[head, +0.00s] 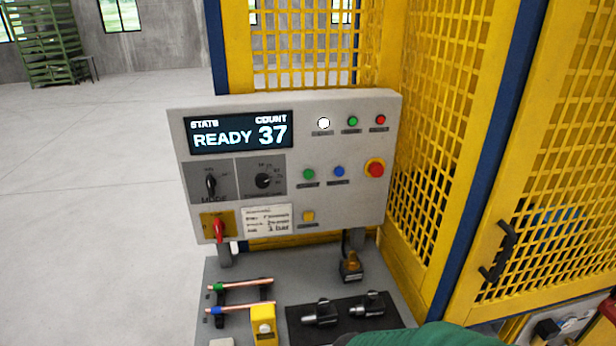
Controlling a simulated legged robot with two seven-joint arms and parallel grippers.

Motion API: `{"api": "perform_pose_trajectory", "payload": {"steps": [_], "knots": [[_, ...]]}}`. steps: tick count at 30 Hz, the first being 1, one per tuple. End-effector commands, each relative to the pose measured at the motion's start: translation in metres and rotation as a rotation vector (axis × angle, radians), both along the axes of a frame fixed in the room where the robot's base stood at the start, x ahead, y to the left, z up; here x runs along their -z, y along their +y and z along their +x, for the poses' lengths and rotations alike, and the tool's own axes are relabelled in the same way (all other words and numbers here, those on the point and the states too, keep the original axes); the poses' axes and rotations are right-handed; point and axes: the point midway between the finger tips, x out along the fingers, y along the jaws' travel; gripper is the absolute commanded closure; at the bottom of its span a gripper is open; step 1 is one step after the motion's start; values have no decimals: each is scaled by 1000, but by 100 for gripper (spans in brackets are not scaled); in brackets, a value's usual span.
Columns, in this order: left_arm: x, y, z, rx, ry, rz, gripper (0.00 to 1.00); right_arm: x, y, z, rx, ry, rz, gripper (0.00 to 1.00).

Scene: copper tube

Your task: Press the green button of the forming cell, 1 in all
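The control panel (225,165) of the forming cell stands upright in the middle of the head view. Its screen (238,133) reads STATE READY, COUNT 37. A green button (309,174) sits in the panel's middle row, just left of a blue button (339,171). Another small green round piece (353,121) is in the top row, between a lit white lamp (323,123) and a small red one (380,120). Nothing covers the buttons. Neither of my grippers is in view.
A red stop button (375,168) and a yellow button (308,216) are on the panel. Below, a grey table (215,270) holds copper tubes (240,308), a yellow device (263,325) and a black mat (350,323) with tools. Yellow mesh fencing (450,120) stands behind and right. Floor at left is clear.

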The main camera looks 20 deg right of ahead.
Motion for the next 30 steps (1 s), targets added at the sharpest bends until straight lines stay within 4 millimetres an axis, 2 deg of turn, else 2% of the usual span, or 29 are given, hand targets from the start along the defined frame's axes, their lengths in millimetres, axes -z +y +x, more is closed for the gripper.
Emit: {"api": "perform_pose_trajectory", "payload": {"steps": [2, 13, 30], "knots": [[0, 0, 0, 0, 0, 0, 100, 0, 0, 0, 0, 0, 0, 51], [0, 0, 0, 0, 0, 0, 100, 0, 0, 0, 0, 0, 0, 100], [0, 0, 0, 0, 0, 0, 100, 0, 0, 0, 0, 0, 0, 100]]}}
